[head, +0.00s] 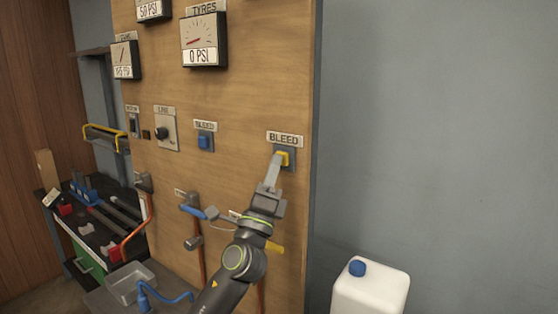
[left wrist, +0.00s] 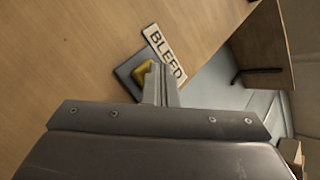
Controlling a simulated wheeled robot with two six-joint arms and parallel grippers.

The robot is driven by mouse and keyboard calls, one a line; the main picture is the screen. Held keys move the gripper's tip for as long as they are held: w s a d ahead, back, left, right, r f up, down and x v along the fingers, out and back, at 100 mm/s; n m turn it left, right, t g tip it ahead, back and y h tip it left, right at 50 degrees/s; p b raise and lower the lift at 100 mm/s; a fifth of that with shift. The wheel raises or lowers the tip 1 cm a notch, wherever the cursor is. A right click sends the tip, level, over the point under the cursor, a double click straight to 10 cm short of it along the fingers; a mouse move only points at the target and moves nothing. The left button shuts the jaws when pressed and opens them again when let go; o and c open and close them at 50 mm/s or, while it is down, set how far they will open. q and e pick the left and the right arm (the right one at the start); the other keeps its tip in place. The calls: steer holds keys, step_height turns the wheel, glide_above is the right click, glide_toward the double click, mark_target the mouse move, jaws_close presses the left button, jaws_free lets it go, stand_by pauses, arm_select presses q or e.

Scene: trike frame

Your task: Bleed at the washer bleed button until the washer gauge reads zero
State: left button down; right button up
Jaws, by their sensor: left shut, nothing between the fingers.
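A yellow bleed button (head: 282,158) sits on a grey plate under a BLEED label (head: 285,139) near the board's right edge. A blue button (head: 204,142) under another BLEED label is further left. My left gripper (head: 274,163) is shut and empty, its fingertips at the yellow button; I cannot tell whether it is pressed in. In the left wrist view the shut fingers (left wrist: 161,68) partly cover the yellow button (left wrist: 144,72). The TYRES gauge (head: 204,40) reads 0 PSI. A gauge cut off at the top (head: 153,9) reads 50 PSI. No washer label is readable.
A third gauge (head: 126,60) hangs at the left; its number is blurred. A knob (head: 161,134) and blue-handled valve (head: 192,207) are on the wooden board (head: 240,100). A white jug (head: 370,290) with a blue cap stands at lower right. A cluttered bench is at left.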

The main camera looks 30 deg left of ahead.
arm_select(q)
steer(key=shift+s, duration=0.1)
stand_by(0.3)
steer(key=shift+s+a, duration=0.1)
steer(key=shift+s, duration=0.7)
steer(key=shift+p, duration=0.3)
steer(key=s+p, duration=0.1)
steer(key=s, duration=0.4)
steer(key=shift+a, duration=0.2)
